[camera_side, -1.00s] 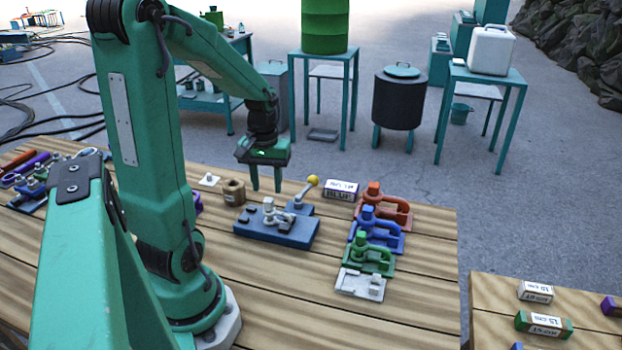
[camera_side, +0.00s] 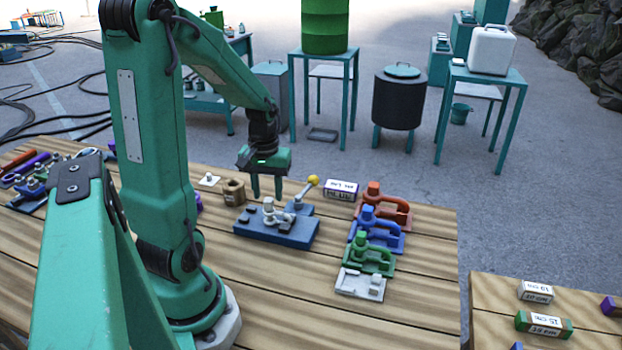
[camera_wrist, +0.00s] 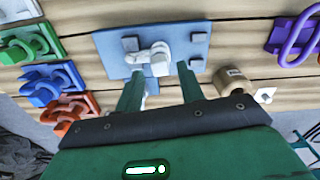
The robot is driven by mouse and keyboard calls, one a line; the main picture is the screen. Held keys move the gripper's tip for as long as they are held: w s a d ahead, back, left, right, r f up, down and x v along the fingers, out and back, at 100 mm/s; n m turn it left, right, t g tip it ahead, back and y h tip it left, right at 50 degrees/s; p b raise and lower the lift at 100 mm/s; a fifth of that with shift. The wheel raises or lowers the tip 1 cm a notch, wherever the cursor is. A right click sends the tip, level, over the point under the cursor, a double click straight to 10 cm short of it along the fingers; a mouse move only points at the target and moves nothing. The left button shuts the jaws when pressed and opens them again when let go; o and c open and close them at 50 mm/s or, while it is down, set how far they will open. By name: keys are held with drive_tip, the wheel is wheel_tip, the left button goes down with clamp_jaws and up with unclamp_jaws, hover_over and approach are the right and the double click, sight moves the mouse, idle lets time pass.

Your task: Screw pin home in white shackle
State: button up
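The white shackle (camera_side: 270,213) with its pin appears to sit in a blue fixture (camera_side: 290,236) that has a yellow-knobbed lever (camera_side: 312,181). In the wrist view the white shackle (camera_wrist: 158,58) lies on the fixture plate (camera_wrist: 110,50), just beyond my fingertips. How far the pin is screwed in cannot be made out. My gripper (camera_side: 266,193) hangs pointing down above and behind the fixture. Its two fingers are apart with nothing between them, as the wrist view of my gripper (camera_wrist: 158,82) also shows. A white base (camera_side: 360,284) at the front of the shackle row holds no shackle.
Red (camera_side: 397,212), blue (camera_side: 380,237) and green (camera_side: 368,260) shackles stand on bases to the right. A brown cylinder (camera_side: 233,192) stands left of the fixture, and a labelled box (camera_side: 341,190) stands behind it. The front middle of the wooden table (camera_side: 285,300) is clear.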

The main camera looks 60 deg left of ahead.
drive_tip(key=shift+f, duration=1.2)
clamp_jaws()
drive_tip(key=shift+m, duration=0.5)
